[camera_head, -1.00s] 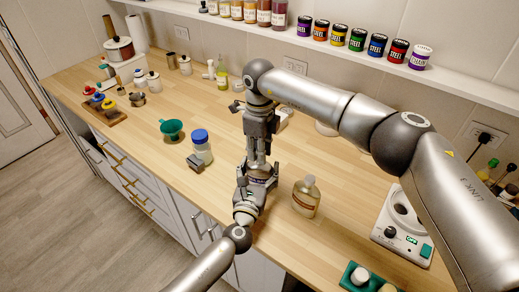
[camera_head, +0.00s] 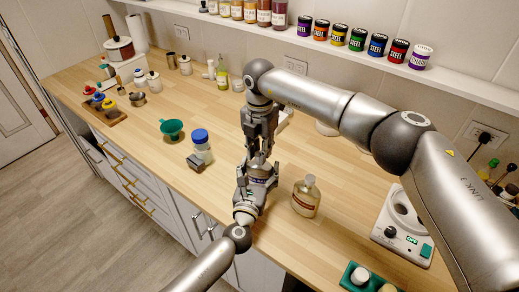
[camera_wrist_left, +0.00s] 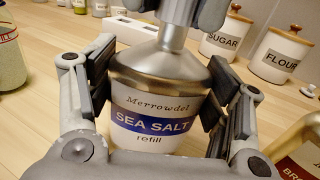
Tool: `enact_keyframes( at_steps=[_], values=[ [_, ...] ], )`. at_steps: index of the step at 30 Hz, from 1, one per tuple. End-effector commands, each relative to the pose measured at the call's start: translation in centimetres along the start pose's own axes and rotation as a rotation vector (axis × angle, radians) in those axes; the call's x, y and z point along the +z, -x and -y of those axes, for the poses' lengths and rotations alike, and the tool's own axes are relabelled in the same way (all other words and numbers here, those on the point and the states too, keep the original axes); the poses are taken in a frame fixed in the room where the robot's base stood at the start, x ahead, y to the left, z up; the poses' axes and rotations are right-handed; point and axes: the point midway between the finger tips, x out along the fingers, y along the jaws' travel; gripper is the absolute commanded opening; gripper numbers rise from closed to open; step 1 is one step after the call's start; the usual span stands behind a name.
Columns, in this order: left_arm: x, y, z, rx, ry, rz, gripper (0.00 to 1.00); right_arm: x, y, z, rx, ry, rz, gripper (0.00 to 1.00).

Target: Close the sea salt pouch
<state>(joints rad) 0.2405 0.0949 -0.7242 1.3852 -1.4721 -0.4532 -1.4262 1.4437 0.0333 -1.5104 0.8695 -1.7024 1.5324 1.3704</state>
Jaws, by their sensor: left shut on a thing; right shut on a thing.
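The sea salt pouch (camera_wrist_left: 152,118) stands upright in the left wrist view, white with a blue "SEA SALT" band, a silver shoulder and a narrow silver neck or cap at the top. In the head view it is mostly hidden between my grippers. My left gripper (camera_head: 257,184) is shut on the pouch body, with a finger on each side; its fingers also show in the left wrist view (camera_wrist_left: 155,95). My right gripper (camera_head: 262,155) is directly above, pointing down and shut on the cap (camera_wrist_left: 172,35) at the pouch's top. The thread under the cap is not visible.
A blue-lidded jar (camera_head: 201,147) and a green funnel (camera_head: 172,129) stand to the left. A white appliance (camera_head: 402,228) and a green tray (camera_head: 352,284) are at the right. The counter's front edge is near.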

Motion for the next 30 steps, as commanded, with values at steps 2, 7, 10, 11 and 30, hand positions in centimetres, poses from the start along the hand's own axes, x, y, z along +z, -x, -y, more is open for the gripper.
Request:
enact_keyframes(
  at_steps=[2, 7, 10, 11, 30],
  values=[
    [0.0, 0.04, 0.14, -0.003, 0.0, 0.0, 0.06, 0.12, 0.06, -0.03, 0.003, -0.128, 0.003, 0.16],
    [-0.01, 0.05, 0.14, -0.003, 0.0, 0.0, 0.06, 0.12, 0.04, -0.01, 0.004, -0.417, 0.002, 0.16],
    [-0.01, 0.05, 0.14, -0.003, 0.0, 0.0, 0.06, 0.12, 0.02, 0.0, 0.004, -0.587, 0.002, 0.16],
    [-0.01, 0.05, 0.14, -0.003, 0.0, 0.0, 0.06, 0.12, 0.02, 0.01, 0.004, -0.638, 0.002, 0.16],
    [-0.03, 0.06, 0.14, -0.003, 0.001, -0.001, 0.06, 0.1, -0.06, 0.05, 0.005, -1.494, 0.0, 0.16]
  ],
)
